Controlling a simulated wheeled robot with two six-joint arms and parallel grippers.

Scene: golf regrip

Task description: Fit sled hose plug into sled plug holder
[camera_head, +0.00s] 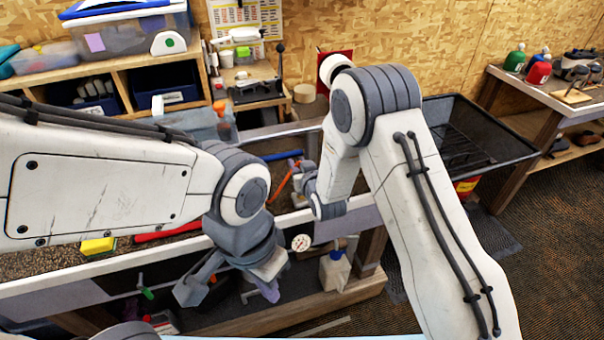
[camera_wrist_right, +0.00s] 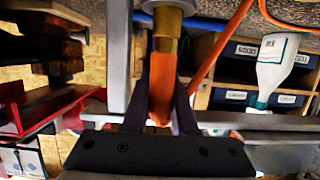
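In the right wrist view, the orange hose plug (camera_wrist_right: 162,85) has a brass fitting (camera_wrist_right: 166,32) at its upper end. It lies between the two dark fingers of my right gripper (camera_wrist_right: 165,95), which look closed on it. The brass end meets a grey metal collar at the top edge; I cannot tell how far it sits in, or whether the collar is the sled plug holder. In the head view, my right gripper (camera_head: 303,180) is by the bench, with an orange hose (camera_head: 282,183) beside it. My left gripper (camera_head: 230,292) is open and empty, hanging in front of the bench edge.
A round gauge (camera_head: 301,242) sits at the bench's front. A yellow block (camera_head: 97,245) lies on the bench at left. A black mesh tray (camera_head: 480,135) is at right. A white bottle (camera_wrist_right: 275,65) shows in the right wrist view. Shelves stand behind.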

